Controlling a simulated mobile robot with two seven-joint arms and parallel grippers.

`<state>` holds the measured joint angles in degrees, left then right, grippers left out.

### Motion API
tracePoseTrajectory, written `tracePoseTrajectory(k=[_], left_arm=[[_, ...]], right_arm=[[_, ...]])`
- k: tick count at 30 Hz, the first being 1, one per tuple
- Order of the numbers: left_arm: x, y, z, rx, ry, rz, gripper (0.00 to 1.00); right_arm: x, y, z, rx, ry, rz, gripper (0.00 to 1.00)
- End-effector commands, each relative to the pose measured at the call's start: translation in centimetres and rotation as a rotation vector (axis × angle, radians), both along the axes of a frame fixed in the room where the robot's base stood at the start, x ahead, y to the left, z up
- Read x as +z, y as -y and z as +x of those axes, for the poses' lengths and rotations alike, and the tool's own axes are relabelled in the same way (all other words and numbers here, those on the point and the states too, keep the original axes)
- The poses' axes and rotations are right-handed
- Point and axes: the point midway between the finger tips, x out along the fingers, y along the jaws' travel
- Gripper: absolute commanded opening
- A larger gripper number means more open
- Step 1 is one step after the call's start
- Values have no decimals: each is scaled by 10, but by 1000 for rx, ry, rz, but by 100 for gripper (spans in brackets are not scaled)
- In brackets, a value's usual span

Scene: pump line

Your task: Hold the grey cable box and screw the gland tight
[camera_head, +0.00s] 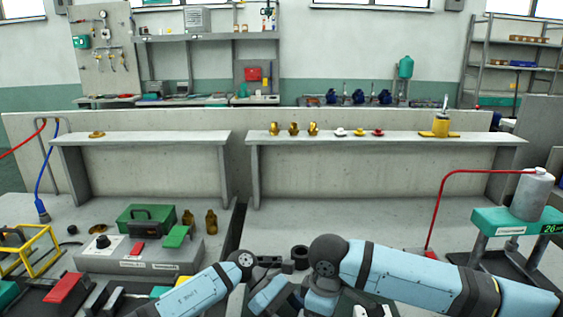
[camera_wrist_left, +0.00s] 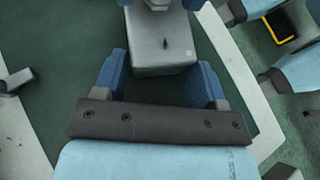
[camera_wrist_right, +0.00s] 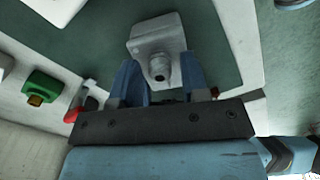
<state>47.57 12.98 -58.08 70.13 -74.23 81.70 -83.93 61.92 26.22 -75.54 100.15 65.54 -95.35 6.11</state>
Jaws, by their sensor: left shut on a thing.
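In the right wrist view the box (camera_wrist_right: 155,32) has a grey gland (camera_wrist_right: 158,68) on the side facing my right gripper (camera_wrist_right: 160,75). The right fingers stand apart on either side of the gland, with a visible gap. The gland also shows at the top edge of the left wrist view, between blue fingertips. In the head view my arms hide both grippers and I cannot make out the box.
A grey control box (camera_head: 140,252) with a green case stands at the left, near a yellow frame (camera_head: 32,250). A green stand (camera_head: 515,220) carries a grey bottle at the right. A long shelf (camera_head: 385,140) behind holds brass fittings and small caps.

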Motion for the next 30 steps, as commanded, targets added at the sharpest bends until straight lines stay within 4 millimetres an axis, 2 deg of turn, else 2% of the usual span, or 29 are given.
tracePoseTrajectory(k=[1,3,7,9,18,20,30], left_arm=[[0,0,0,0,0,0,51],[0,0,0,0,0,0,51],[0,0,0,0,0,0,51],[0,0,0,0,0,0,51],[0,0,0,0,0,0,51],[0,0,0,-1,0,0,51],[0,0,0,-1,0,0,51]], right_arm=[[0,0,0,0,0,0,29],[0,0,0,0,0,0,16],[0,0,0,0,0,0,18],[0,0,0,0,0,0,5],[0,0,0,-30,0,0,5],[-1,0,0,-93,-1,0,5],[-2,0,-1,-685,-3,1,5]])
